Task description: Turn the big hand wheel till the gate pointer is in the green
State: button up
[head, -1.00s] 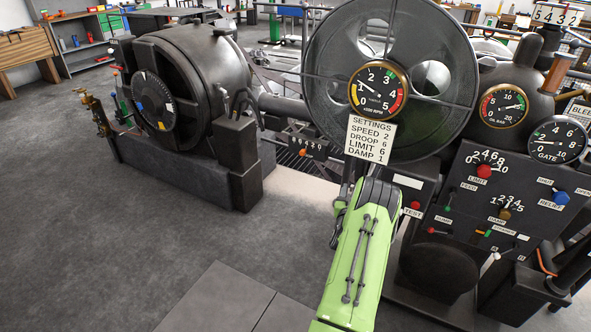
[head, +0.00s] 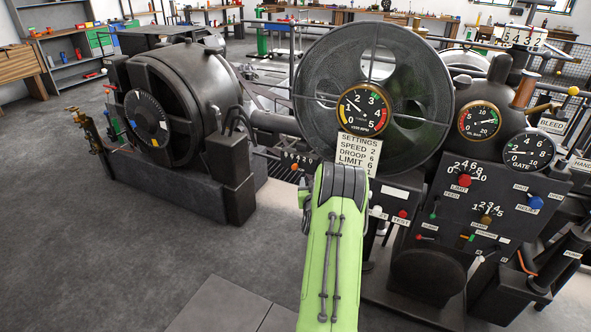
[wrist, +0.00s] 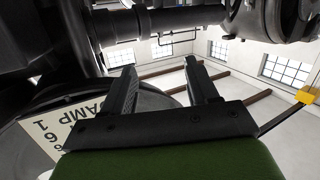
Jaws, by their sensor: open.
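The gate gauge (head: 528,150) is a round white-on-black dial at the right of the head view. Its needle and any green zone are too small to read surely. A large dark wheel (head: 315,90) with round cutouts stands in the middle, behind the rpm gauge (head: 365,109); I cannot tell whether it is the hand wheel. A cut-off label reading "HAND" (head: 582,165) is at the right edge. My gripper (wrist: 160,75) is open and empty in the wrist view, with its two fingers apart. In the head view my green arm hides it.
The settings card (head: 358,150) hangs below the rpm gauge, partly behind my arm; it also shows close in the wrist view (wrist: 62,128). A control panel (head: 470,215) with coloured knobs stands right. A dark dynamo (head: 180,95) stands left. The floor at front left is clear.

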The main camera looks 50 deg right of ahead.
jog(key=w+a+r+n+y+p, duration=0.1)
jog(key=w+a+r, duration=0.2)
jog(key=r, duration=0.1)
jog(key=shift+a+r+t, duration=0.15)
jog(key=shift+a+t, duration=0.05)
jog(key=shift+t, duration=0.1)
jog(key=shift+c, duration=0.2)
